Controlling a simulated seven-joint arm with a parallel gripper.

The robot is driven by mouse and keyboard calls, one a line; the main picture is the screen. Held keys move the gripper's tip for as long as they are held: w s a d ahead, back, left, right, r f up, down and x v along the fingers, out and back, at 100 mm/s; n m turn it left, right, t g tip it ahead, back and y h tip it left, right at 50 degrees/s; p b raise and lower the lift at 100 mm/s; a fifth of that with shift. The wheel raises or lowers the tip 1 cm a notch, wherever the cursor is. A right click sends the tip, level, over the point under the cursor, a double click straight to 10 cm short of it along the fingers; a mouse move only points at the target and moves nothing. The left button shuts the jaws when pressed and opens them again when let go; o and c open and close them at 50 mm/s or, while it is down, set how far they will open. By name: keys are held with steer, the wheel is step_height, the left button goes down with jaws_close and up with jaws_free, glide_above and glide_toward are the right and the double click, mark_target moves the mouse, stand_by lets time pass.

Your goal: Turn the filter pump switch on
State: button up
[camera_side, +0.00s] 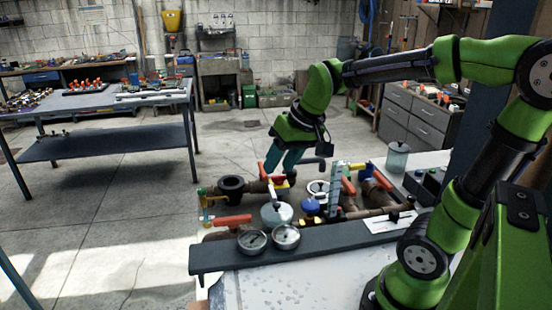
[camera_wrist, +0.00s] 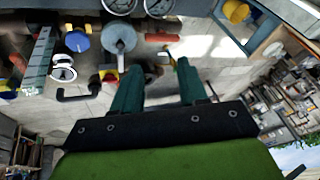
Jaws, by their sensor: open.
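My gripper (camera_side: 279,174) hangs fingers down over the back of the pool plumbing, its teal fingers apart. In the wrist view its fingers (camera_wrist: 160,66) are spread with nothing held between them. A white plate with a small black lever (camera_side: 394,221) lies at the right front of the plumbing; it may be the filter pump switch, but no label is readable. My gripper is well to the left of and behind this plate. A red-handled valve with a yellow part (camera_side: 270,186) is close by the fingertips; contact cannot be told. In the wrist view, a red and yellow part (camera_wrist: 108,76) shows left of the fingers.
Two round gauges (camera_side: 268,239) stand at the front by a dark rail (camera_side: 300,253). A grey-lidded canister (camera_side: 276,214), a blue knob (camera_side: 311,207) and an upright clear column (camera_side: 335,190) crowd the middle. A jar (camera_side: 397,160) stands at the back right. The white bench front is mostly bare.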

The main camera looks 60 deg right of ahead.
steer(key=w+d+f+n+g, duration=0.1)
steer(key=w+d+n+g, duration=0.15)
steer(key=w+d, duration=0.6)
steer(key=n+g, duration=0.3)
steer(key=n, duration=0.8)
glide_above(279, 176)
step_height(279, 176, down, 2)
steer(key=shift+t+h, duration=0.25)
steer(key=shift+h, duration=0.05)
step_height(279, 176, down, 17)
steer(key=shift+r, duration=0.2)
jaws_close()
